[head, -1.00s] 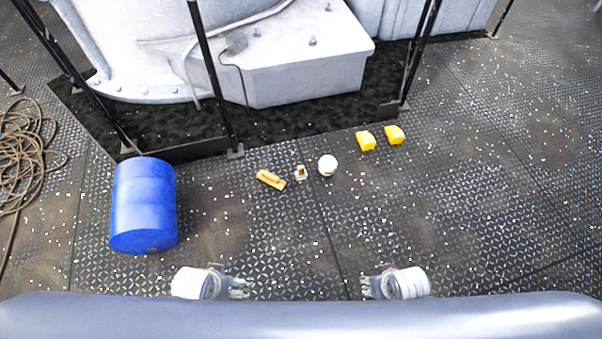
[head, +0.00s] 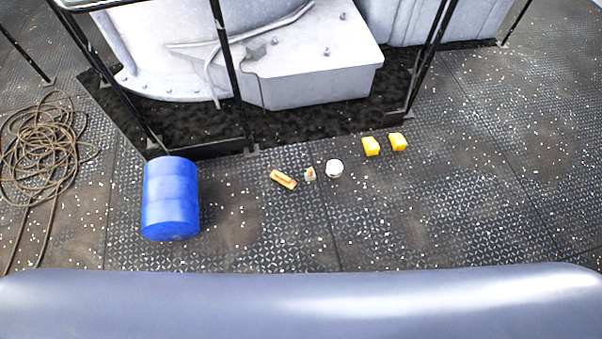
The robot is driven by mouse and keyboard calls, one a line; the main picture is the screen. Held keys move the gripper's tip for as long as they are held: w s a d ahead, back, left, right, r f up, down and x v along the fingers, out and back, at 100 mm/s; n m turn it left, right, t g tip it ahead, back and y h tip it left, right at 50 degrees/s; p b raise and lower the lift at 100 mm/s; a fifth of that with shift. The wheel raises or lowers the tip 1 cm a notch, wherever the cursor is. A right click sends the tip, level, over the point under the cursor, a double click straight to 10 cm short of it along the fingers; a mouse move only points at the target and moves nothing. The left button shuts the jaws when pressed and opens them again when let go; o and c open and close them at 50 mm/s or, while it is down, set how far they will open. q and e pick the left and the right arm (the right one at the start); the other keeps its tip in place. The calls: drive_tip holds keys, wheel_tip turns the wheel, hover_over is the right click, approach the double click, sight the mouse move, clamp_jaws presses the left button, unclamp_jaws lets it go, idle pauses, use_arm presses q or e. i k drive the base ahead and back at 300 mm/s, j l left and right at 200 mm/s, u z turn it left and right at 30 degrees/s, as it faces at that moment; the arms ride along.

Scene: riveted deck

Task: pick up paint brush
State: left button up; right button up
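Several small items lie in a loose row on the dark deck, in the middle of the head view. One is a flat, tan wooden piece (head: 283,179) with a raised part along its top. Just right of it is a smaller white and brown item (head: 310,174). Either could be the paint brush; they are too small to tell. A round white object (head: 334,168) sits just right of the small item. Neither of my grippers is in view. The lower edge is filled by my own body.
A blue drum (head: 171,200) stands left of the row. Two yellow blocks (head: 371,146) lie to the right. A coiled brown cable (head: 45,150) lies at the left. Grey machinery (head: 315,75) with black posts stands behind. The deck in front of the row is clear.

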sight(310, 175)
drive_tip(key=i+l+u, duration=0.2)
drive_tip(key=u, duration=0.25)
drive_tip(key=i+l+u, duration=0.15)
drive_tip(key=l+u, duration=0.3)
drive_tip(key=i+l+u, duration=0.1)
drive_tip(key=l+u, duration=0.35)
